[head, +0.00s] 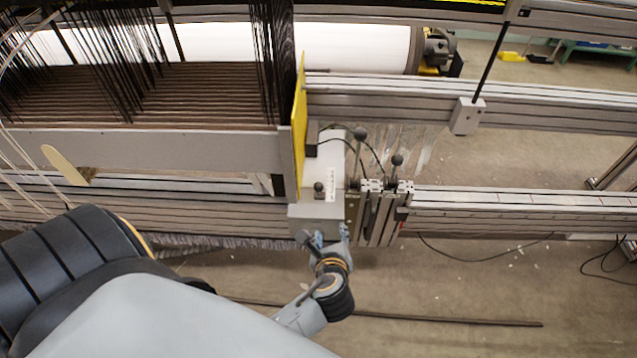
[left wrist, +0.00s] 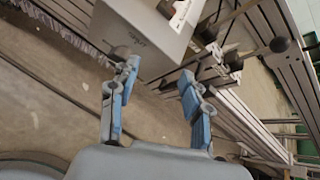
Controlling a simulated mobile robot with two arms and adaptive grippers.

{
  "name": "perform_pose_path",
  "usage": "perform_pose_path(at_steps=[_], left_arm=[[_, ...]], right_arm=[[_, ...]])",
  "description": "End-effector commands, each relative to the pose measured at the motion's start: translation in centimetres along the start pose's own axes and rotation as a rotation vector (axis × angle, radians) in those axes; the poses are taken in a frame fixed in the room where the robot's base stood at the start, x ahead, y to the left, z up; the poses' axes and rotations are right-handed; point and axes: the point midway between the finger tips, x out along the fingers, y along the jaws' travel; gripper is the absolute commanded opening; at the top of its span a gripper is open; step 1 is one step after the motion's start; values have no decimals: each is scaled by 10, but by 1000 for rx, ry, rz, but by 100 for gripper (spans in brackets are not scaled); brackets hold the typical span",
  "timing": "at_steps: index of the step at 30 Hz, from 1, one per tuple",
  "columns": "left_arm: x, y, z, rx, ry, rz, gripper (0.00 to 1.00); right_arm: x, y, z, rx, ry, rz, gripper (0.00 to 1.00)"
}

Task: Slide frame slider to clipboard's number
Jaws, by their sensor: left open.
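A grey box (head: 318,214) with a white label sits on the lower metal rail, beside a slider block (head: 378,212) with black-knobbed levers. I cannot tell for sure which part is the frame slider. My left gripper (head: 325,238) is open just in front of the box's near face. In the left wrist view its two blue-padded fingers (left wrist: 157,82) are spread apart with nothing held. No clipboard and no right gripper show.
A yellow plate (head: 299,130) stands upright left of the box. The rail (head: 510,197) runs on to the right with free length. Dark warp threads (head: 125,50) and a white roll (head: 350,46) are behind. Thin cables (head: 480,258) lie on the floor.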

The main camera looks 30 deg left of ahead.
Motion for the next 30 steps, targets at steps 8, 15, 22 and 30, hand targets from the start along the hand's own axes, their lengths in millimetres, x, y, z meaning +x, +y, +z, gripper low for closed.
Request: perform_pose_path(at_steps=[8, 15, 22, 30], left_arm=[[-20, -5, 56, 155, -189, 25, 48], [7, -5, 67, 165, -202, 30, 48], [56, -4, 76, 164, -200, 29, 48], [98, -3, 84, 164, -196, 29, 48]], right_arm=[[11, 1, -14, 3, 16, 2, 54], [-5, 2, -28, 5, 28, 3, 54], [-35, 3, -48, 9, 49, 6, 54], [-70, 5, -61, 12, 67, 9, 54]])
